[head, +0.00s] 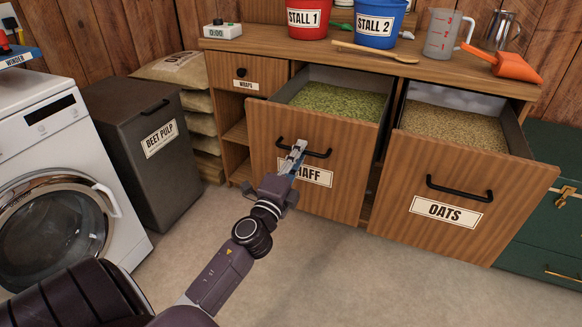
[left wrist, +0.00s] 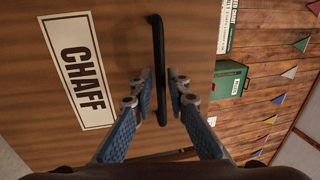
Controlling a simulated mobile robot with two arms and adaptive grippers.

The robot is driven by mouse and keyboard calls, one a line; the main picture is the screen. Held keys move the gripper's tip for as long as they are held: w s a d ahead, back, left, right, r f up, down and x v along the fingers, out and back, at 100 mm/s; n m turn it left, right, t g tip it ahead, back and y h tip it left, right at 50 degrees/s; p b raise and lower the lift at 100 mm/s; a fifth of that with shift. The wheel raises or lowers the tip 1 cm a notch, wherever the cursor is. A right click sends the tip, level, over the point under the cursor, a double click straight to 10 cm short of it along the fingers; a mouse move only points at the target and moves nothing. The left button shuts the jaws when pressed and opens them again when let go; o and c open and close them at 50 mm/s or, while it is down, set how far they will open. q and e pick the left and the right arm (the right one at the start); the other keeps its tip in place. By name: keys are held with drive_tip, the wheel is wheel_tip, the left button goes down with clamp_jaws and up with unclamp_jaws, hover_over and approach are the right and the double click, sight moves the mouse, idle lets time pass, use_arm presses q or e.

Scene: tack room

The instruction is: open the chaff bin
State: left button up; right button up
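The chaff bin (head: 264,139) is a wooden pull-out bin under the counter, with a CHAFF label partly hidden by my gripper. It stands pulled out, and green chaff (head: 335,101) shows inside. Its black bar handle (head: 318,154) is on the front panel. My left gripper (head: 297,150) is at this handle. In the left wrist view, its blue-padded fingers (left wrist: 162,88) are on either side of the handle (left wrist: 158,40), closed in on it. The CHAFF label (left wrist: 77,70) shows to the left there. My right gripper is not in view.
The oats bin (head: 480,180) beside it at the right is also pulled out. A beef-shaped-free passage is absent near the dark beet pulp bin (head: 140,165) and white washer (head: 40,130) at left. Buckets (head: 378,22), a wooden spoon (head: 375,51) and an orange scoop (head: 502,65) are on the counter. Floor in front is clear.

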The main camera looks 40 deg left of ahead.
use_arm(q)
drive_tip(key=v, duration=1.1)
drive_tip(key=shift+s, duration=0.1)
